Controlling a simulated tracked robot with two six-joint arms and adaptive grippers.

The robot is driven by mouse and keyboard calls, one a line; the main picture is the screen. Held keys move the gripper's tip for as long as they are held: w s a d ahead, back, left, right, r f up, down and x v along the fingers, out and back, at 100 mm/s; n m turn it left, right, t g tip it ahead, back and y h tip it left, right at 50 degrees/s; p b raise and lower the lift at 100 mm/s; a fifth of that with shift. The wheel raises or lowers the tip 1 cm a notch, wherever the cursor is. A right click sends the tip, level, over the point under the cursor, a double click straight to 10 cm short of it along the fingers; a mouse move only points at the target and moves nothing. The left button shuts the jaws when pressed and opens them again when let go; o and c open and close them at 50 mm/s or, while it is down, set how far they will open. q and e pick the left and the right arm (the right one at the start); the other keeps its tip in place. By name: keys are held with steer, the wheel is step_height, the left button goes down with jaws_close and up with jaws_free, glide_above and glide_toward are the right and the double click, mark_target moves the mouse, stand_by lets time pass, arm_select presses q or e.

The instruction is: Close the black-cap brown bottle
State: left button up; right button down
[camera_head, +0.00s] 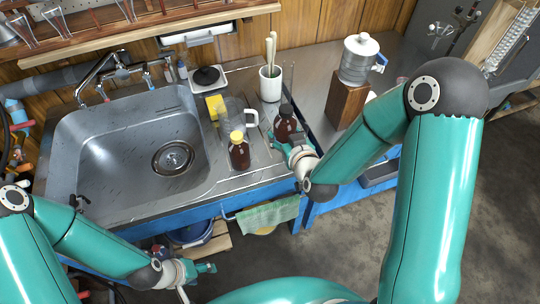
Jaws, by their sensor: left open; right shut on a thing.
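The black-cap brown bottle (284,125) stands upright on the steel drainboard to the right of the sink. Its black cap (286,109) shows at the top; whether it is seated tight I cannot tell. My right gripper (284,143) is at the bottle's lower front side, shut on it and hiding part of its base. My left gripper (208,268) is open and empty, low in front of the counter and far from the bottle.
A yellow-cap brown bottle (239,154) stands just left, with a clear jug (234,117) behind it. The sink (120,165) lies left. A green towel (268,215) hangs on the front rail.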

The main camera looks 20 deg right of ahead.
steer(key=w+a+r+n+y+b, duration=0.1)
steer(key=r+b, duration=0.1)
steer(key=r, duration=0.3)
steer(key=w+a+r+n+y+b, duration=0.1)
steer(key=w+a+r+y+b, duration=0.1)
steer(key=r, duration=0.3)
steer(key=shift+w+r+n, duration=0.15)
steer(key=shift+w+n, duration=0.1)
steer(key=shift+n, duration=0.05)
step_height(320, 180, down, 16)
steer(key=shift+f+b, duration=0.15)
steer(key=shift+b, duration=0.6)
steer(key=shift+f, duration=1.9)
steer(key=shift+f, duration=0.1)
